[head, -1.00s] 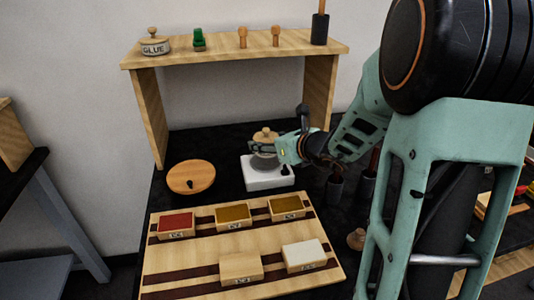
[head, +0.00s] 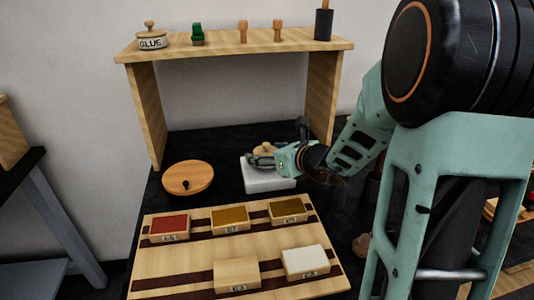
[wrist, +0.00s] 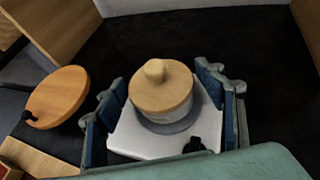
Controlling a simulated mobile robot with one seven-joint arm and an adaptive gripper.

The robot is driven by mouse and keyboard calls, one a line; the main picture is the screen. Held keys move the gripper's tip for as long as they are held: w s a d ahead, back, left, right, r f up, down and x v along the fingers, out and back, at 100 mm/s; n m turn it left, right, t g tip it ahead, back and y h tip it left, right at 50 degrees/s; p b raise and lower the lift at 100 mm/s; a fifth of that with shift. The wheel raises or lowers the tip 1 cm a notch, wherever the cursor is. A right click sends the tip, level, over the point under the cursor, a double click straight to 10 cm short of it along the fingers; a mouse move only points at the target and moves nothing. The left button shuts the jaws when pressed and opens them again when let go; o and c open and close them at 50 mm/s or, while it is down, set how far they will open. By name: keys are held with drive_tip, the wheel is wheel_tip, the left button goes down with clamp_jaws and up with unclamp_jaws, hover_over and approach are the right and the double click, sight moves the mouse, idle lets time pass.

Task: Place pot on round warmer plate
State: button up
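The pot (wrist: 163,92) is pale, with a wooden lid and a round knob. It stands upright over the grey round warmer plate (wrist: 183,126) on a white block, and appears to rest on it. In the head view the pot's lid (head: 264,147) shows above the white warmer block (head: 270,184); a finger hides most of the pot's body. My gripper (wrist: 163,85) straddles the pot, with one blue-padded finger on each side. Narrow gaps seem to show between the pads and the pot, so it looks open. My gripper (head: 268,160) comes in from the right in the head view.
A round wooden board (head: 188,180) with a dark knob lies left of the warmer. A tray (head: 160,262) with several small boxes is in front. A wooden shelf (head: 225,50) behind holds a jar marked GLUE (head: 152,40) and several small tools.

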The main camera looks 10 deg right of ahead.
drive_tip(key=p+v, duration=0.2)
drive_tip(key=v, duration=1)
drive_tip(key=shift+d, duration=0.1)
